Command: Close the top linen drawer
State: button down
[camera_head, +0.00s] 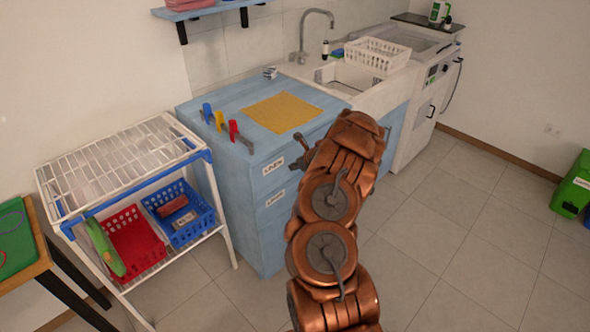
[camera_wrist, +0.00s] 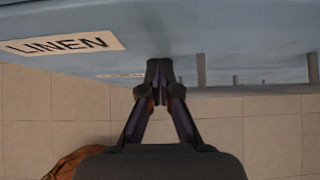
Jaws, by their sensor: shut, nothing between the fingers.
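The blue cabinet (camera_head: 262,232) stands in the middle of the head view. Its top drawer (camera_head: 268,178) carries a white label, which reads LINEN in the wrist view (camera_wrist: 65,43). In the head view the drawer front looks close to flush with the cabinet; I cannot tell if a small gap remains. My gripper (camera_head: 299,147) is at the drawer front, right of the label. In the wrist view my gripper (camera_wrist: 159,68) is shut and empty, its tips at the blue front, apparently touching. My copper arm hides the right part of the drawers.
A yellow cloth (camera_head: 283,112) and several coloured clamps (camera_head: 220,122) lie on the cabinet top. A white rack (camera_head: 122,165) with red and blue baskets stands at the left. A sink and a white appliance (camera_head: 416,120) are at the back right.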

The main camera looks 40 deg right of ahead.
jog(key=shift+w+a+r, duration=0.1)
jog(key=shift+w+a, duration=0.05)
jog(key=shift+w, duration=0.3)
jog(key=shift+w+a+r, duration=0.1)
jog(key=shift+w+r, duration=0.05)
jog(key=s+d+r+b, duration=0.1)
jog(key=s+r, duration=0.5)
jog(key=s, duration=0.5)
jog(key=shift+s+r, duration=0.25)
jog(key=shift+s, duration=0.15)
